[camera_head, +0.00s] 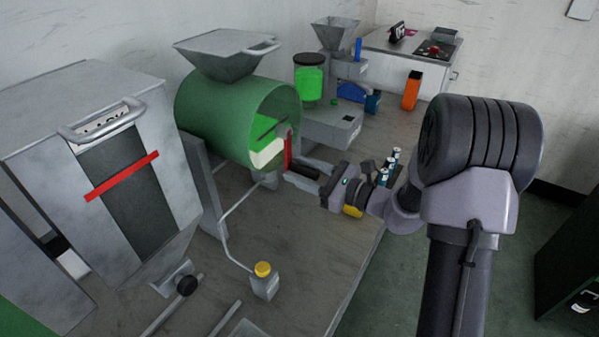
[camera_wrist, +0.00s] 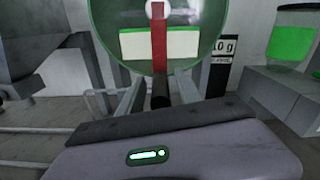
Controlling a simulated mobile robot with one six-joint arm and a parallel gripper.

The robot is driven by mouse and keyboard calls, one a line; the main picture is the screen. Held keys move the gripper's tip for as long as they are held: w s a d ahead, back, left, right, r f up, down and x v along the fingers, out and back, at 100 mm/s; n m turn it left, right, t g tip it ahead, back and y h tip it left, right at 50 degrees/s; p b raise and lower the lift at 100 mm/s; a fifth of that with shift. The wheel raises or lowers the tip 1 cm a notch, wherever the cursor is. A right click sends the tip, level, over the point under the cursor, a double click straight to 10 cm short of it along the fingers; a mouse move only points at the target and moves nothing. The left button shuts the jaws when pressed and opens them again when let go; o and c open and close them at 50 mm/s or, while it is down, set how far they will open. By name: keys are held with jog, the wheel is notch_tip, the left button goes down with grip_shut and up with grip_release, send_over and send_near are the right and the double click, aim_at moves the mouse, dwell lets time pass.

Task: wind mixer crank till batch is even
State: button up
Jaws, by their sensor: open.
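The mixer is a green drum (camera_head: 215,115) lying on its side, with a grey hopper on top; its round face (camera_wrist: 105,20) fills the upper middle of the wrist view. A red crank arm (camera_head: 288,150) hangs down from the face centre, also seen in the wrist view (camera_wrist: 159,40). Its black handle (camera_head: 301,171) points out toward my gripper (camera_head: 306,169). In the wrist view the handle (camera_wrist: 160,96) lies between my two open fingers (camera_wrist: 158,85), with gaps on both sides.
A grey cabinet machine (camera_head: 95,180) with a red bar stands left. Behind the mixer stand a grey hopper machine (camera_head: 335,125), a green jar (camera_head: 309,80) and an orange bottle (camera_head: 411,90). Small vials (camera_head: 390,165) stand near my wrist.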

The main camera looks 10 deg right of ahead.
jog(key=shift+w+a, duration=0.2)
grip_shut()
dwell(1.4)
